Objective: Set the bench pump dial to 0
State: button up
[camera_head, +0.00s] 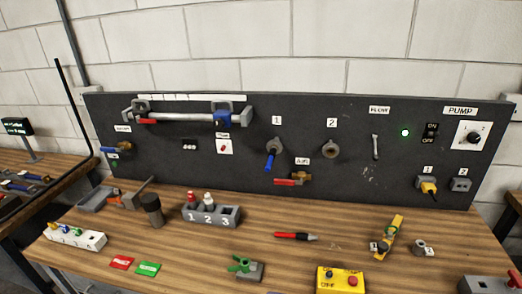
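The bench pump dial (473,137) is a dark round knob on a white square plate at the right end of the black panel. A white label reading PUMP (460,110) sits above it. Small marks ring the knob, but they are too small to read, so I cannot tell its setting. A dark switch (431,131) marked ON and OFF is left of the dial, with a lit green lamp (405,133) beside it. My gripper does not show in this view.
The black panel (350,185) stands at the back of a wooden bench (200,262). A yellow plug (428,188) sits in socket 1 below the dial. On the bench are a yellow box (341,280), a yellow tool (393,238) and a numbered grey block (212,216). The space before the dial looks clear.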

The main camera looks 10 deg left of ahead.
aim_at(474, 138)
jog(key=i+l, duration=1.25)
jog(key=i, duration=0.3)
jog(key=k+l+z, duration=0.05)
